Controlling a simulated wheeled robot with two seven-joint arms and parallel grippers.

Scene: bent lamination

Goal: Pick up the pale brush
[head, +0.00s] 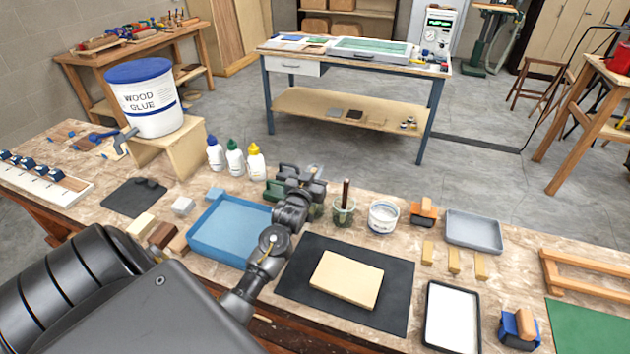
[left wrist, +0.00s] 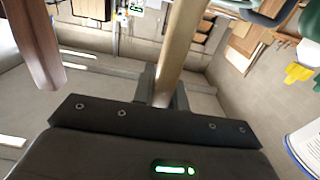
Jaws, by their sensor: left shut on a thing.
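My left gripper (head: 308,184) is above the back of the bench, beside the glass jar (head: 343,212). In the left wrist view a pale wooden handle (left wrist: 181,45), that of the pale brush, rises from between the fingers (left wrist: 162,98), which are shut on it. The brush's lower end is hidden there. In the head view the gripper covers most of the brush. A dark brown handle (head: 345,193) stands in the glass jar; a dark brown handle also shows at the left of the left wrist view (left wrist: 35,45). My right gripper is not in view.
A white tub (head: 383,217) stands right of the jar. Three glue bottles (head: 235,160) stand to the left. In front are a blue tray (head: 228,232) and a pale board (head: 346,279) on a black mat (head: 398,300). A grey tray (head: 473,232) lies farther right.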

